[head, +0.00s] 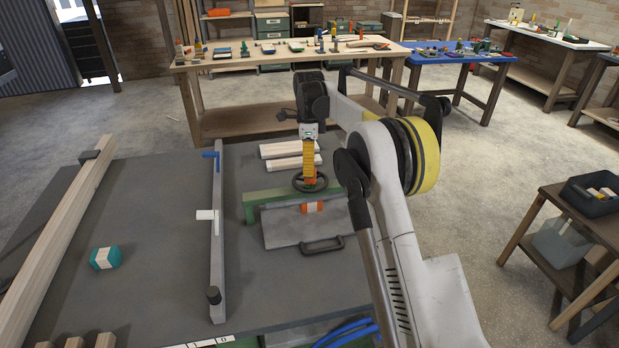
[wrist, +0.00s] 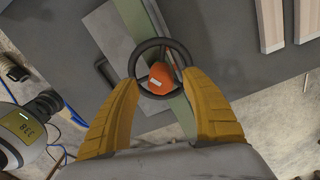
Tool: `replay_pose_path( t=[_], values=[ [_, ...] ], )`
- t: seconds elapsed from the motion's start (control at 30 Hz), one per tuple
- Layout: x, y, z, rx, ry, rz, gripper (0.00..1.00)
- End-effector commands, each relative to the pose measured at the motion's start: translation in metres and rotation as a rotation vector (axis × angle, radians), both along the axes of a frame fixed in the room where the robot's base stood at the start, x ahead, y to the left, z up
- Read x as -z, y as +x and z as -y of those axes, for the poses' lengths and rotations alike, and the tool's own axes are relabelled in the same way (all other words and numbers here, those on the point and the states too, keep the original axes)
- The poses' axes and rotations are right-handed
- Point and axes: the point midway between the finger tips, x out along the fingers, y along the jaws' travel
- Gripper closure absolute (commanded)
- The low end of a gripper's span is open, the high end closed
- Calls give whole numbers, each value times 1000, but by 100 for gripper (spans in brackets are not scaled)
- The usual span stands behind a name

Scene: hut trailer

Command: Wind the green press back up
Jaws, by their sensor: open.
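The green press shows in the head view as a green beam (head: 262,205) at the back of the dark workbench. Its black handwheel (head: 297,182) lies above the beam, and a grey plate (head: 285,232) with a black handle is in front. My gripper (head: 310,183) points down at the wheel. In the wrist view its two yellow fingers are open, one on each side of the wheel rim (wrist: 160,42). Whether they touch the rim I cannot tell. An orange block (head: 312,207) with a pale label lies on the plate; an orange thing (wrist: 161,75) shows through the wheel.
A grey rail (head: 217,250) with a blue lever stands left of the press. Pale wooden pieces (head: 290,150) lie behind it. A teal block (head: 105,257) and a long timber (head: 60,230) lie farther left. The bench between rail and timber is mostly clear.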

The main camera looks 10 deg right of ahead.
Motion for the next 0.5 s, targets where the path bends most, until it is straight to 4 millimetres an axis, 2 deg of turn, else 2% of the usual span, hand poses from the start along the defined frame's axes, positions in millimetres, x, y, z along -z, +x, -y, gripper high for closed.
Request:
replay_pose_path(
  t=[0.03, 0.2, 0.5],
  values=[
    [11, 0, 0, 0, 0, 0, 45],
    [29, 0, 0, -1, 0, 0, 45],
    [33, 0, 0, -1, 0, 0, 45]
  ],
)
